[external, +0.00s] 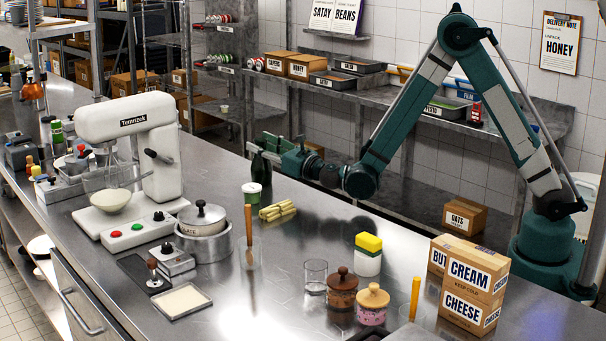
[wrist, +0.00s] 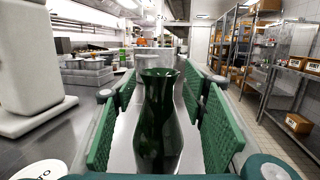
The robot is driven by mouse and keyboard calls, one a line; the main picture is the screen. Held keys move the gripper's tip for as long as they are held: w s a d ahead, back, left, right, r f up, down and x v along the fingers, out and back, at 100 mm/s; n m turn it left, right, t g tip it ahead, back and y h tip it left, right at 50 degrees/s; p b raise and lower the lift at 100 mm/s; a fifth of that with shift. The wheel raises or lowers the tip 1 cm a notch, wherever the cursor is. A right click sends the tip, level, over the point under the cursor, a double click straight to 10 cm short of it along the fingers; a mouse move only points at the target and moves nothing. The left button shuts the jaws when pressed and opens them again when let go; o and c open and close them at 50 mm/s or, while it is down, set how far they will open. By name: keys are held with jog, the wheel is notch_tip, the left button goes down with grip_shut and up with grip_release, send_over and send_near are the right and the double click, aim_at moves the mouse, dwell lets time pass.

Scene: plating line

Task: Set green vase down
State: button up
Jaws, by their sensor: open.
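The dark green vase (wrist: 158,125) stands upright between the two green finger pads of my gripper (wrist: 160,100) in the wrist view. The fingers are open, with a gap between the vase and each pad. In the external view the vase (external: 259,168) shows as a dark upright shape on the steel counter, partly hidden by my gripper (external: 268,149), which reaches in level from the right. Its base is partly hidden behind a small green-and-white cup, so contact with the counter is hard to see.
The white mixer (external: 130,150) is to the left. Bare counter surrounds the vase's right side.

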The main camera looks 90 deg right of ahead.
jog(key=shift+r+p, duration=0.15)
jog(key=shift+p, duration=0.15)
jog(key=p+v, duration=0.1)
jog(key=v, duration=0.7)
jog(key=shift+d, duration=0.15)
dwell(0.4)
